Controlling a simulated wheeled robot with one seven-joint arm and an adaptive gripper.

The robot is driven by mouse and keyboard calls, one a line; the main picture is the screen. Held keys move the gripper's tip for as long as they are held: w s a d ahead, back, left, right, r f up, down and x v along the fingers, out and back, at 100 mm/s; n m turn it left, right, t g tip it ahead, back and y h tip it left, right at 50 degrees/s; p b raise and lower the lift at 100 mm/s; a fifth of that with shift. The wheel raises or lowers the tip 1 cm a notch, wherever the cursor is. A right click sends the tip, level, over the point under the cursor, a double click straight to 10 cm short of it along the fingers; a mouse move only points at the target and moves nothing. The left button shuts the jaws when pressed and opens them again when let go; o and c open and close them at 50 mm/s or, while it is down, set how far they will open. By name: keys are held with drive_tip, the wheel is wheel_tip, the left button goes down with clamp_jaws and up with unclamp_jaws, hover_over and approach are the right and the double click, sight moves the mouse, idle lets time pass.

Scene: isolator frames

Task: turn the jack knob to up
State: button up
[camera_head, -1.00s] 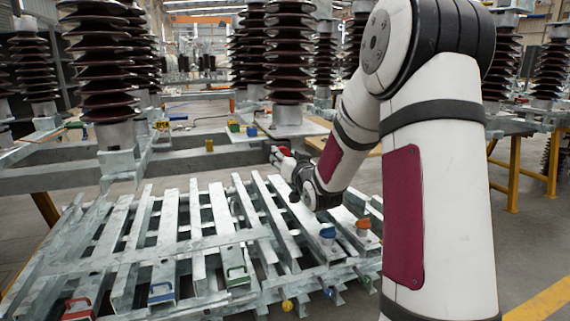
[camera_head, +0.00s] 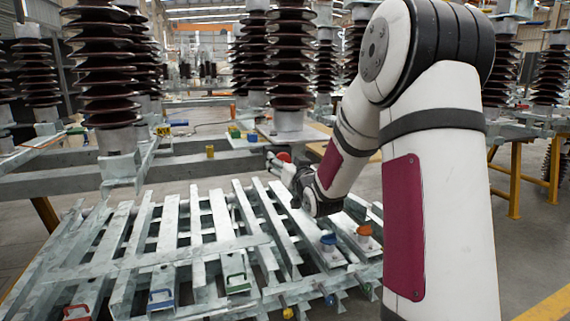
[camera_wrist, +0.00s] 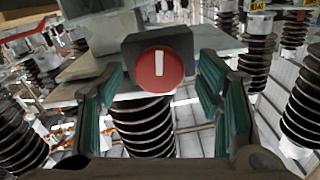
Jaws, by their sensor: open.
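The jack knob (camera_wrist: 160,70) is a round red dial with a white line, mounted on a dark square plate (camera_wrist: 183,41). In the wrist view its white line stands nearly upright. My gripper (camera_wrist: 160,66) is open, with one green-padded finger on each side of the knob in that view. Gaps show between the fingers and the knob, and no contact is visible. In the head view my gripper (camera_head: 272,160) is small and partly hidden by my wrist. A red patch (camera_head: 284,157) beside it looks like the knob, but I cannot tell for sure.
Dark ribbed insulators (camera_head: 289,60) stand on metal frames around the knob. A slatted metal rack (camera_head: 190,250) lies below my arm, with blue (camera_head: 328,240) and orange (camera_head: 364,231) knobs on it. A yellow-legged table (camera_head: 514,180) stands at right.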

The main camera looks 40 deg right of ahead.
drive_tip(key=v, duration=1.2)
drive_tip(key=shift+a, duration=0.1)
drive_tip(key=s+a+f+n+g+y, duration=0.2)
drive_tip(key=s+a+f+g, duration=0.2)
drive_tip(key=s+a+g, duration=0.65)
drive_tip(key=s+a+n+g+y, duration=0.25)
drive_tip(key=s+a, duration=0.45)
drive_tip(key=s, duration=0.6)
drive_tip(key=s+a+n+g+y, duration=0.1)
drive_tip(key=s+a+g, duration=0.4)
drive_tip(key=s, duration=0.8)
wheel_tip(320, 180, up, 37)
drive_tip(key=t+p, duration=0.4)
drive_tip(key=p, duration=3.2)
drive_tip(key=shift+w+a+t, duration=0.15)
drive_tip(key=shift+a+t, duration=0.25)
